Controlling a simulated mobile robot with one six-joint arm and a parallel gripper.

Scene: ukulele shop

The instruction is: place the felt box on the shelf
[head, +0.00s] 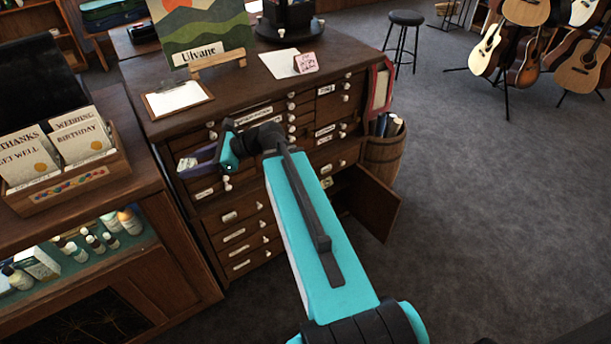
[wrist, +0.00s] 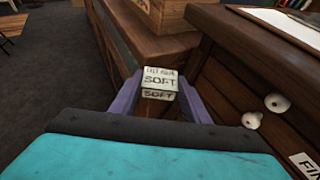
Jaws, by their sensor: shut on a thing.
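The felt box (wrist: 160,82) is a small pale box with dark lettering that includes "SOFT". In the wrist view it sits between the two purple fingers of my gripper (wrist: 158,98), which is shut on it. In the head view my gripper (head: 198,160) is at the left front of the wooden drawer cabinet (head: 240,205), near its upper drawers. The felt box is hard to make out there. Shelf-like spaces show behind the glass of the left counter (head: 150,240) and behind the cabinet's open lower door (head: 372,203); I cannot tell which is the shelf.
A wooden card box (head: 70,185) stands on the left counter, and bottles (head: 92,240) stand inside it. A clipboard (head: 178,97) and a picture on an easel (head: 205,35) are on the cabinet. A barrel (head: 384,155) stands right of it.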

